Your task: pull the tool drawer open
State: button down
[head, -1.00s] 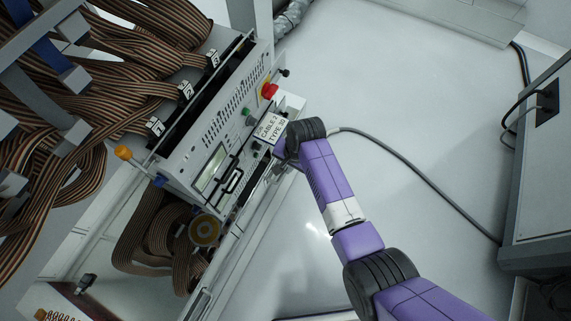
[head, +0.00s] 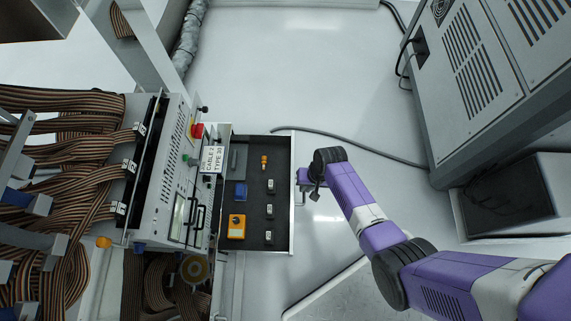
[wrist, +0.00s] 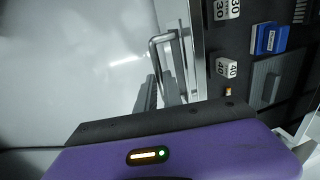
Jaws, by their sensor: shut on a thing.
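The tool drawer (head: 292,228) stands pulled out to the right from the grey machine in the head view, its dark inside showing. Its metal handle (wrist: 154,52) sticks out from the drawer front (wrist: 198,62) in the wrist view. My gripper (head: 303,186) is at the drawer front in the head view. In the wrist view its fingers (wrist: 160,92) are shut on the handle's near part, partly hidden by my wrist.
In the drawer lie an orange device (head: 237,226), a blue box (head: 240,192) and several small white blocks (head: 270,211). A grey cable (head: 370,147) crosses the floor behind my gripper. A grey cabinet (head: 480,80) stands at right.

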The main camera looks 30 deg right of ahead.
jog(key=shift+s+d+p, duration=0.15)
jog(key=shift+s+d, duration=0.35)
jog(key=shift+d, duration=0.3)
jog(key=shift+s+d+p, duration=0.2)
jog(key=shift+s+d, duration=0.35)
jog(key=shift+d, duration=0.2)
jog(key=shift+s+d+p, duration=0.15)
jog(key=shift+s+d, duration=0.35)
jog(key=shift+d, duration=0.3)
jog(key=c, duration=1.5)
grip_release()
notch_tip(320, 180, up, 8)
jog(key=d+p, duration=0.1)
jog(key=p, duration=0.3)
jog(key=shift+s+f, duration=0.2)
jog(key=shift+s, duration=0.2)
jog(key=shift+d, duration=0.1)
